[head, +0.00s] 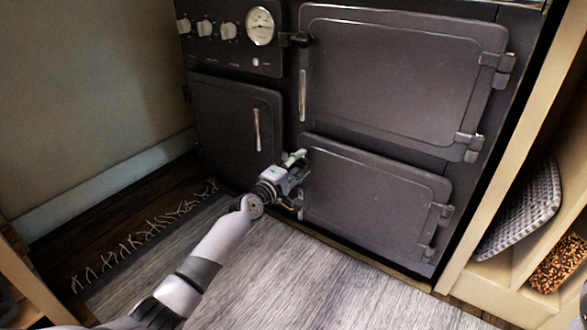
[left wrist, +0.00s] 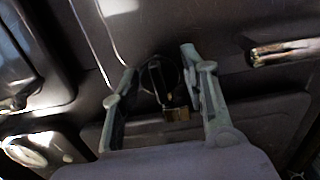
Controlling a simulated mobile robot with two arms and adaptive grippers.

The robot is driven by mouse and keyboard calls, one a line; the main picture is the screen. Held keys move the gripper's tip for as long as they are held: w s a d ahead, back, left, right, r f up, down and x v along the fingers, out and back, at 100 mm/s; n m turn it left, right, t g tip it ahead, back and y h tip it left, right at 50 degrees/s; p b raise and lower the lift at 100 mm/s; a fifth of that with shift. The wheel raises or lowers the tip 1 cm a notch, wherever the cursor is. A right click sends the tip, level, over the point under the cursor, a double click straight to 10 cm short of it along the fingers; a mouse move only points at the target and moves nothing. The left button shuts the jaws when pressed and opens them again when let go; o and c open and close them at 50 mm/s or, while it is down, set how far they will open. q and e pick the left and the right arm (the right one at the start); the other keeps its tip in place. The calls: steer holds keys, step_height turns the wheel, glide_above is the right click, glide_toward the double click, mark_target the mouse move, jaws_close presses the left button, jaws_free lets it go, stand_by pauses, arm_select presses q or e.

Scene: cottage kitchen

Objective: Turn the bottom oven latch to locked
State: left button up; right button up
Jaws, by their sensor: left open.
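The bottom oven door (head: 375,200) is dark grey and looks closed, at the lower right of the stove in the head view. My left gripper (head: 298,172) is at the left edge of this door, and it hides the latch there in the head view. In the left wrist view, a dark round latch with an upright bar (left wrist: 157,82) and a small brass-coloured piece below it lies between the two fingers. The gripper (left wrist: 160,62) is open around it; I cannot tell whether a finger touches it.
A larger upper oven door (head: 390,75) has its own dark latch (head: 295,40) at its left. A smaller left door (head: 235,125) has a vertical metal handle. A grey fringed rug (head: 290,280) covers the floor in front. A wooden shelf unit stands at the right.

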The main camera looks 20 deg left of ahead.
arm_select(q)
steer(key=s+a, duration=0.2)
steer(key=s, duration=0.9)
steer(key=shift+s, duration=0.35)
